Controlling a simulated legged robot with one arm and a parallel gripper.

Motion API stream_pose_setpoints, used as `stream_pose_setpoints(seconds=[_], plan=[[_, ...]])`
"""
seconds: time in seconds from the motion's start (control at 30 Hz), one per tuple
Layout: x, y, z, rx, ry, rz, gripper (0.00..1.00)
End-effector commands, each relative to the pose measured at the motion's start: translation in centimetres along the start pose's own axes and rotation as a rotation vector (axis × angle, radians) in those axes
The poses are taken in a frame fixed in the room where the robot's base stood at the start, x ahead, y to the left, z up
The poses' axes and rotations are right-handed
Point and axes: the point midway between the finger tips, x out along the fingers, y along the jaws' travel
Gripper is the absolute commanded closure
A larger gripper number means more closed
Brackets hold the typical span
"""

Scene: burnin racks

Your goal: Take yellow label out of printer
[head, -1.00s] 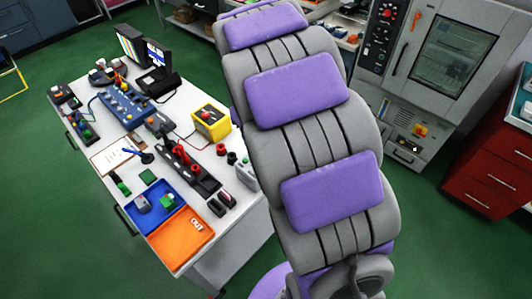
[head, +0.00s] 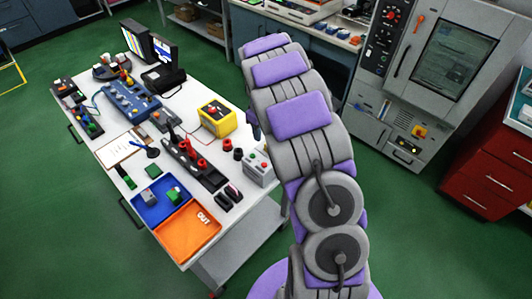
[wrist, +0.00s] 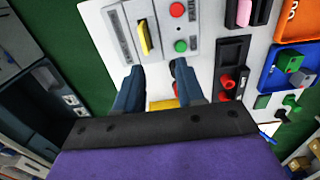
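The printer (wrist: 160,28) is a grey box with a red and a green button at the top of the wrist view. The yellow label (wrist: 143,38) is a narrow strip in the slot on its face. In the head view the printer (head: 257,168) stands at the table's right edge, beside my arm; I cannot make out the label there. My gripper (wrist: 157,70) is open, its two dark blue fingers apart, with nothing held between them. The fingertips appear just short of the printer's near edge.
On the white table (head: 226,206) are a yellow box with a red button (head: 216,118), a black rack with red parts (head: 195,163), an orange OUT tray (head: 188,234) and a blue tray (head: 150,212). Red drawers (head: 487,170) stand right, with green floor between.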

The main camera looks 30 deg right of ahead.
Motion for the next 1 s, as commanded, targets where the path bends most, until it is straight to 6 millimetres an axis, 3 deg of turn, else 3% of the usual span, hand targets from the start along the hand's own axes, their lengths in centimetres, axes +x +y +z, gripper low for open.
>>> stream_pose_setpoints(seconds=[0.03,0.2,0.53,0.8,1.0], plan=[[1.4,0.4,0.3,0.003,-0.002,-0.006,0.62],[3.8,1.3,0.6,0.003,0.002,-0.014,0.62],[5.5,0.6,0.3,0.002,0.001,-0.001,0.62],[9.3,0.9,0.7,0.003,-0.003,-0.006,0.62],[9.8,1.7,0.9,0.003,0.004,-0.011,0.62]])
